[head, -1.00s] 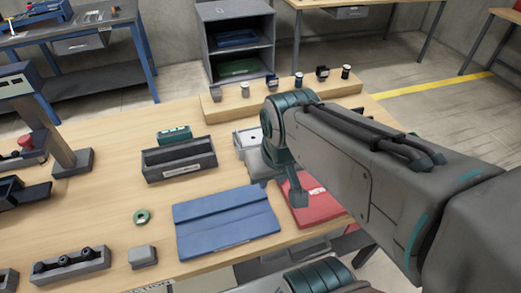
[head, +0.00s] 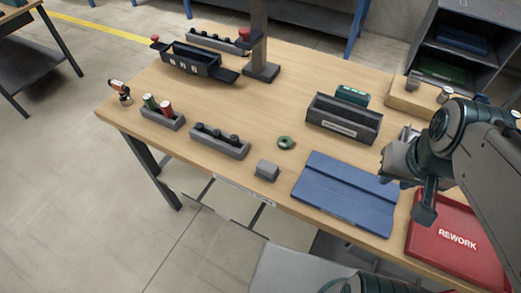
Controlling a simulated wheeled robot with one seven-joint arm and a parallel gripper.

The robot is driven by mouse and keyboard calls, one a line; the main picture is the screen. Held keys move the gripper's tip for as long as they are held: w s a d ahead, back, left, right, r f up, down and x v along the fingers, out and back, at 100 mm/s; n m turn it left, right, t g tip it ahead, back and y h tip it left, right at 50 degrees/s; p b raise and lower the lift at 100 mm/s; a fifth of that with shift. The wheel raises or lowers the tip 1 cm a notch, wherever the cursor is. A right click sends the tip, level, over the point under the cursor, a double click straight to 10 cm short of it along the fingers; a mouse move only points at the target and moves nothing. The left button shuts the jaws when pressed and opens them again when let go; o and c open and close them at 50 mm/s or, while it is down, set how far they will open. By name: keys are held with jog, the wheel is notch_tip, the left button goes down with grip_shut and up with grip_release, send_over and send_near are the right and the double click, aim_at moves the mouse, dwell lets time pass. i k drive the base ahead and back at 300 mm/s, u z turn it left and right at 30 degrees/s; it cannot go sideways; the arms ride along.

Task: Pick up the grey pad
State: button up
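A small grey block (head: 266,170), which looks like the grey pad, sits on the wooden table (head: 225,95) near its front edge. It lies left of the blue folded mat (head: 345,194) and below the green ring. My gripper (head: 392,165) is at the right, above the area where the blue mat and red tray meet, well apart from the grey block. My arm partly hides it, and its fingers are too unclear to tell open from shut.
A green ring (head: 286,143) lies behind the grey block. A dark grey bin (head: 343,121), a grey holder with black knobs (head: 220,143), a holder with coloured cylinders (head: 162,118) and a red REWORK tray (head: 455,244) stand around. Table is bare around the block.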

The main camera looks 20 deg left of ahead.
aim_at(268, 171)
jog(key=u, duration=0.6)
jog(key=k, duration=0.25)
jog(key=z, duration=1.15)
jog(key=k, duration=1.1)
jog(key=u, duration=0.7)
jog(key=i, duration=0.9)
jog(key=u, duration=0.55)
